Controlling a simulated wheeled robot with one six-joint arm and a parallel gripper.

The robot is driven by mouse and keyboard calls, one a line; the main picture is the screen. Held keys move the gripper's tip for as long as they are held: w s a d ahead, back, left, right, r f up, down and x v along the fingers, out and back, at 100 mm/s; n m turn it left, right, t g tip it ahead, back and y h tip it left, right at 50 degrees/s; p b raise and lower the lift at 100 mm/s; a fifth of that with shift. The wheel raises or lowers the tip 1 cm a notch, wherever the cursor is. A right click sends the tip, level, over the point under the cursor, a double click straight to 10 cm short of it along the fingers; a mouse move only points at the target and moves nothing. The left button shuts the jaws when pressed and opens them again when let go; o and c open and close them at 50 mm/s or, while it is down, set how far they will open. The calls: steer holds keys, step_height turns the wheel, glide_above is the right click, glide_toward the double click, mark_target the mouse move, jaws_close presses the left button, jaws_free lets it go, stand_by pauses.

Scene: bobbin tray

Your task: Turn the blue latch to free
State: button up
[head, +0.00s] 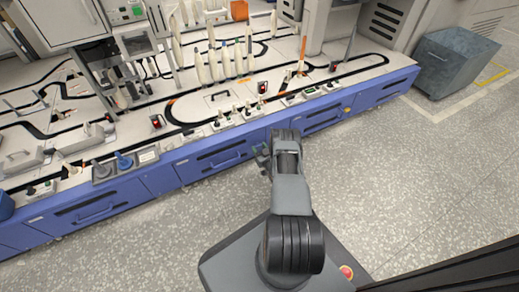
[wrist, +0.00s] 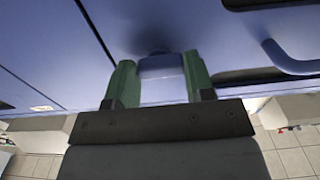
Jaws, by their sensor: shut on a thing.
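The blue latch (wrist: 161,66) shows in the wrist view as a small blue block on the blue cabinet front. My gripper (wrist: 160,82) has its two green fingers on either side of it and is shut on it. In the head view my gripper (head: 262,158) is against the blue front of the bench, and I cannot make out the latch there. The angle of the latch and whether it is free are not clear.
A blue drawer handle (wrist: 290,62) is to the right of the latch in the wrist view. The bench top (head: 75,122) carries bobbins, black tracks and small controls. A grey bin (head: 452,62) stands at the far right. The speckled floor (head: 400,190) on the right is clear.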

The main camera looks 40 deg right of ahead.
steer(key=n, duration=0.4)
steer(key=shift+n, duration=0.4)
steer(key=n, duration=0.8)
steer(key=shift+n, duration=2.4)
steer(key=shift+d, duration=0.1)
steer(key=o, duration=0.8)
steer(key=shift+c, duration=0.2)
steer(key=shift+o, duration=0.8)
